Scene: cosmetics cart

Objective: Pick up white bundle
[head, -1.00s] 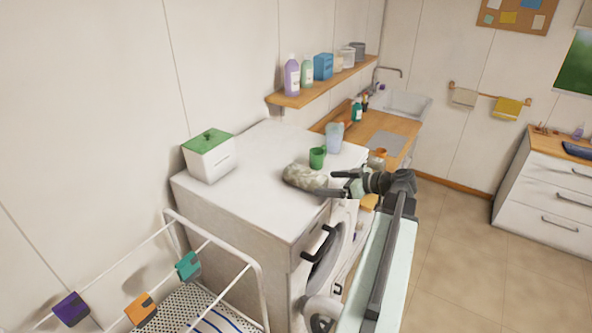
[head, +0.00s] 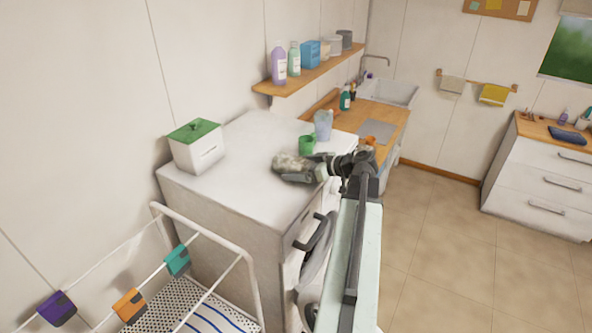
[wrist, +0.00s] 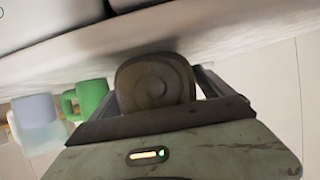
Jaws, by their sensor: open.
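The white bundle (head: 289,161) is a mottled greyish-white lump lying on the white machine top, near its front right edge. My gripper (head: 303,173) is open at the bundle's near right side, its fingers pointing left and overlapping the bundle's lower part in the head view. Whether the fingers touch it cannot be told. In the wrist view, a round brownish shape in shadow sits between the dark fingers; I cannot tell for sure that it is the bundle's end.
A green mug (head: 307,145) stands just behind the bundle, with a translucent blue cup (head: 323,125) beyond it. A white box with a green lid (head: 195,146) stands at the left. A drying rack (head: 242,275) stands in front. The middle of the machine top is clear.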

